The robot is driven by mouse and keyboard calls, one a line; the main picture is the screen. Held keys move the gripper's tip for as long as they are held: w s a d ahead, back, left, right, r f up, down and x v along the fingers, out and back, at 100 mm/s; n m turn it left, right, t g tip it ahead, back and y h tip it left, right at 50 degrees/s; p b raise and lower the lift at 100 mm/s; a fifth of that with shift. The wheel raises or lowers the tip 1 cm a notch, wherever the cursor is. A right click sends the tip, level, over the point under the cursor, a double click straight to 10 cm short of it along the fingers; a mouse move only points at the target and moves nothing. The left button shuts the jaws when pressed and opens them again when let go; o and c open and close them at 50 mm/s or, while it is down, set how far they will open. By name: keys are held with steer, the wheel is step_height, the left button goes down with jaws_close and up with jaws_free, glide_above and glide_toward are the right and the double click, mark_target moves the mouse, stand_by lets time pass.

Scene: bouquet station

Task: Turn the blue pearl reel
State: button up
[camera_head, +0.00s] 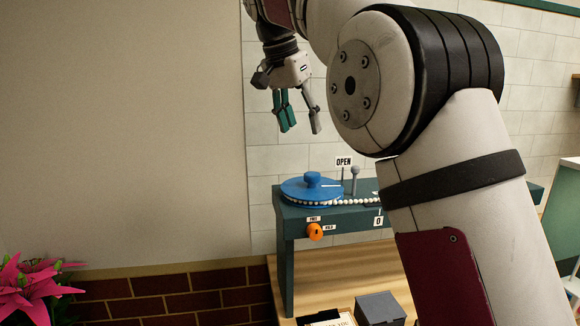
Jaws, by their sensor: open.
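The blue pearl reel (300,190) is a flat blue disc with a raised centre knob (313,179). It lies on top of the dark green stand (284,222), and a string of white pearls (340,200) runs along its front edge to the right. My gripper (299,131) is above the reel, apart from it, with its fingers pointing down. The fingers are spread and nothing is between them. My own arm hides the right part of the stand.
An orange knob (315,232) with small labels is on the stand's front. A grey-topped post (354,178) and an "OPEN" sign (344,161) stand behind the reel. A grey box (380,308) sits below on the wooden surface. Pink flowers (34,285) are at the lower left.

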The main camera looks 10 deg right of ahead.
mark_target(312, 174)
steer(key=x, duration=0.4)
steer(key=p+x, duration=0.1)
steer(key=x, duration=0.4)
steer(key=p+x, duration=0.1)
steer(key=x, duration=0.3)
steer(key=shift+w+a+f, duration=0.2)
steer(key=shift+w+f, duration=0.15)
jaws_close()
